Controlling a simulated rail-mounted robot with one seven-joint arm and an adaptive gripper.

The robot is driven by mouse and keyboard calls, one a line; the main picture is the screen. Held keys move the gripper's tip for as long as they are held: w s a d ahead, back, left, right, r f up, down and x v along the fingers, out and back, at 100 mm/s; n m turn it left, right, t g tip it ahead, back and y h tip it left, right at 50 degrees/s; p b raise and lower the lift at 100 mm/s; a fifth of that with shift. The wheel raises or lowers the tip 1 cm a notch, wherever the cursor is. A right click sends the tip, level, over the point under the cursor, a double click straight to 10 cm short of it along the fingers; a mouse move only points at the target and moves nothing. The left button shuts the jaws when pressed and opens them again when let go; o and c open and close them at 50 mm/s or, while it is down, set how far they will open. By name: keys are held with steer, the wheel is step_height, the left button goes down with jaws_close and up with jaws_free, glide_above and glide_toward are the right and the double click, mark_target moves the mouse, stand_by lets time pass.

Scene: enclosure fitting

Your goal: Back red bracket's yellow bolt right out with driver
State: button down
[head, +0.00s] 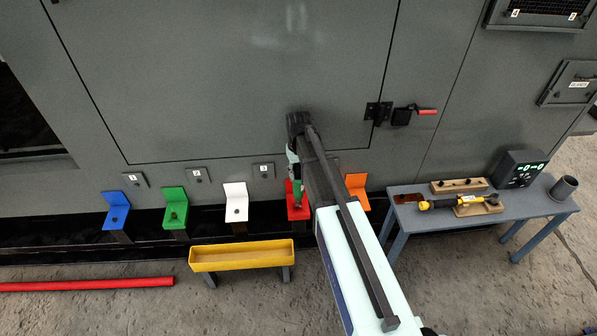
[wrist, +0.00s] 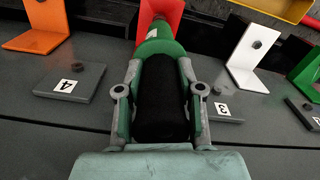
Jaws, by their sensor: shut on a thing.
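My gripper (head: 293,160) is low in front of the cabinet, at the red bracket (head: 293,213). In the wrist view my gripper (wrist: 160,78) is shut on a green tool with a black grip, seemingly the driver (wrist: 162,100). The driver's far green end (wrist: 155,38) points at the red bracket (wrist: 174,12) and covers much of it. I cannot tell whether its tip touches the bolt. The yellow bolt is hidden in both views.
Blue (head: 116,212), green (head: 174,207), white (head: 235,200) and orange (head: 357,188) brackets stand in the same row. A yellow trough (head: 240,258) stands in front. A blue-grey bench (head: 480,218) at right holds a yellow-and-black tool (head: 455,203). A red bar (head: 90,285) lies on the floor.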

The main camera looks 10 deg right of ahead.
steer(key=shift+w+r+p, duration=0.1)
steer(key=shift+r+p, duration=0.4)
steer(key=shift+p, duration=0.35)
stand_by(0.9)
steer(key=shift+r, duration=0.1)
steer(key=shift+r+p, duration=2)
steer(key=shift+r, duration=0.9)
